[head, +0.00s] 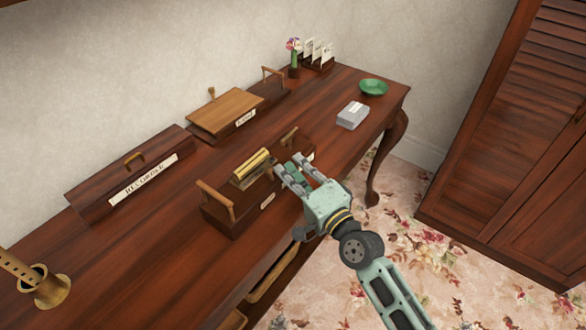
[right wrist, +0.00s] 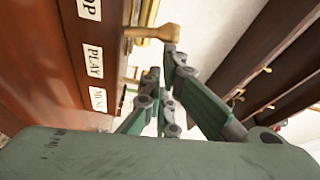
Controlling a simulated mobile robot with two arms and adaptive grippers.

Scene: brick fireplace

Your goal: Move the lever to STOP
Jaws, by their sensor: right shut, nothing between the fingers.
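A dark wooden box (head: 232,222) with a brass cylinder (head: 252,168) on top stands on the desk. The lever is hidden in the head view. My right gripper (head: 289,164) is shut and empty beside the box; its fingertips (right wrist: 162,64) are close to the lever. Contact is unclear. My left gripper is out of view.
Grey cards (head: 353,115) and a green bowl (head: 373,87) lie at the desk's right end. Drawers (head: 272,277) sit under the front edge.

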